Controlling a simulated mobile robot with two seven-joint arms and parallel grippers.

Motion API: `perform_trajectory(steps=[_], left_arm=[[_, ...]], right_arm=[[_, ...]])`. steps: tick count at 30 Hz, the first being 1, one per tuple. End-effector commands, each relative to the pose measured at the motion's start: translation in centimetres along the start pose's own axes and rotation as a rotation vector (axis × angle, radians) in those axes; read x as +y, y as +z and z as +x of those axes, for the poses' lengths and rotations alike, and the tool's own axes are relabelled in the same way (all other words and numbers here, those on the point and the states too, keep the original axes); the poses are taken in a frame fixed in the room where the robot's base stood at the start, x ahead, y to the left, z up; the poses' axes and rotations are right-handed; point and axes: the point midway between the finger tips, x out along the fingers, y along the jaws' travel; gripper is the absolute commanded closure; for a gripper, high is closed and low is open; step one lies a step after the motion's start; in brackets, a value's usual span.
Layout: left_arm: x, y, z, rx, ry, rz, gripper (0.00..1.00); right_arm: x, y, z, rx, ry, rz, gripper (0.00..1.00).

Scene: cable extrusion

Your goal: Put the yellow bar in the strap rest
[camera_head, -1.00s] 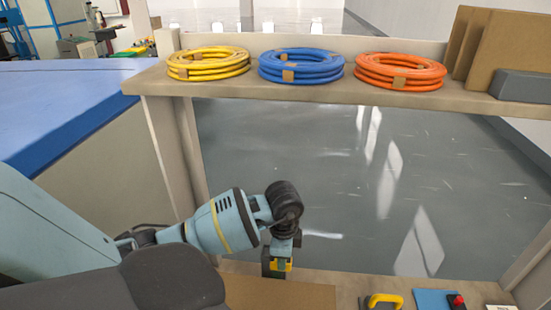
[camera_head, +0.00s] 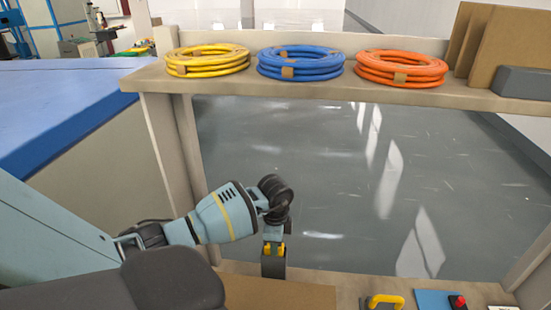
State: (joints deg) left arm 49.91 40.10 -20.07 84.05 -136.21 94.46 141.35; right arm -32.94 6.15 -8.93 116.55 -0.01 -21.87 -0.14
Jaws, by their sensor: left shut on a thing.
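My left gripper (camera_head: 274,243) points down above the near bench, left of the picture's middle. It is shut on the yellow bar (camera_head: 281,251), of which only small yellow pieces show at the fingertips. A dark grey upright block (camera_head: 273,266), which looks like the strap rest, stands right below the fingertips. I cannot tell whether the bar touches it or sits inside it. My right gripper is not in view.
A yellow handle (camera_head: 385,299), a blue plate (camera_head: 432,300) and a red button (camera_head: 457,301) are at the bottom right. Yellow (camera_head: 207,61), blue (camera_head: 300,62) and orange (camera_head: 401,68) cable coils lie on the shelf (camera_head: 225,84) above.

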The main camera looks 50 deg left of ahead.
Motion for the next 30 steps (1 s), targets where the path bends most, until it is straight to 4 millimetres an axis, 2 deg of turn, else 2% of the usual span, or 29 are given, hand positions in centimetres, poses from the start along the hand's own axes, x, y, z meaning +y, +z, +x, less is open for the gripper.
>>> perform_trajectory(steps=[11, 12, 17, 26, 30], left_arm=[[0.0, 0.0, 0.4, 0.001, -0.001, 0.0, 0.98], [0.0, 0.0, 0.4, 0.001, -0.002, 0.0, 0.73], [0.0, 0.0, 0.4, 0.001, -0.002, 0.0, 0.54], [0.0, 0.0, 0.2, 0.001, -0.002, 0.0, 0.54], [-0.1, -0.1, -1.1, 0.004, -0.004, 0.001, 0.54]], right_arm=[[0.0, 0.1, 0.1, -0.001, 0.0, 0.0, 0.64], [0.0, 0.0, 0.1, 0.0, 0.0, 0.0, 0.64], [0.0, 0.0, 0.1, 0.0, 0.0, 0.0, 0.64], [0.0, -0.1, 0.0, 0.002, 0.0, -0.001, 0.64], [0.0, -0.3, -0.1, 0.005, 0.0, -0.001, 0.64]])
